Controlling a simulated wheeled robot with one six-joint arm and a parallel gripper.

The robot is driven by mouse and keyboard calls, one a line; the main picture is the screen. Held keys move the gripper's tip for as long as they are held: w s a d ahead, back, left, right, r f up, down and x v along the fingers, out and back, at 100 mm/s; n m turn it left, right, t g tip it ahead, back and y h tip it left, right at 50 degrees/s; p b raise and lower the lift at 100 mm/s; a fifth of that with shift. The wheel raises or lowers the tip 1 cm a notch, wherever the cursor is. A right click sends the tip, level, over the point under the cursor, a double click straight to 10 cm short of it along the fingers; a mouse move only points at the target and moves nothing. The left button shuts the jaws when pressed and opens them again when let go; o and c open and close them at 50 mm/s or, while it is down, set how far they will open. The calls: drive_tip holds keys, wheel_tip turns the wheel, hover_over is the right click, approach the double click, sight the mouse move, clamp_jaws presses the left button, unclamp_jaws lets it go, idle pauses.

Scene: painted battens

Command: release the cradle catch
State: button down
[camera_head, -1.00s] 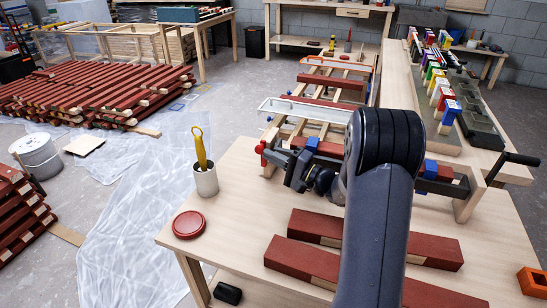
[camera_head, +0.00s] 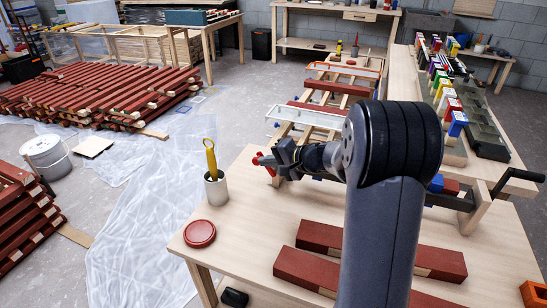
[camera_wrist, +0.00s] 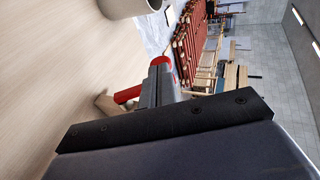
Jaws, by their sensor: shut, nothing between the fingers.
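The red cradle catch (camera_head: 259,160) is at the left end of the wooden cradle (camera_head: 473,215), near the table's back edge. In the wrist view its red lever (camera_wrist: 127,95) sticks out beside my fingers, and a round red part shows just past their tips. My gripper (camera_head: 276,157) is at the catch, right against it in the head view. In the wrist view my gripper (camera_wrist: 158,78) is shut with nothing held. Whether it touches the catch I cannot tell. My arm hides the middle of the cradle.
Red battens (camera_head: 320,238) lie on the table (camera_head: 240,262) in front of the cradle. A grey cup (camera_head: 217,189) with a yellow-handled tool and a red lid (camera_head: 200,233) stand at the left. A black crank (camera_head: 518,178) juts out at the right. An orange block (camera_head: 534,294) lies near the right edge.

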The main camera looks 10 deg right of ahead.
drive_tip(key=a+h+p, duration=0.1)
drive_tip(key=p, duration=0.1)
drive_tip(key=w+g+h+p, duration=0.1)
drive_tip(key=p, duration=0.1)
drive_tip(key=shift+a+r+g, duration=0.3)
drive_tip(key=shift+a+r, duration=0.05)
drive_tip(key=h+p, duration=0.1)
drive_tip(key=p, duration=0.1)
drive_tip(key=shift+w+a+f+g+p, duration=0.25)
drive_tip(key=shift+a+g+p, duration=0.1)
drive_tip(key=shift+g+p, duration=0.05)
drive_tip(key=f+p, duration=0.1)
drive_tip(key=w+a+g+h+p, duration=0.1)
drive_tip(key=p, duration=0.1)
drive_tip(key=shift+a+f+n+h, duration=0.2)
drive_tip(key=shift+f+n+h, duration=0.1)
drive_tip(key=shift+f, duration=0.2)
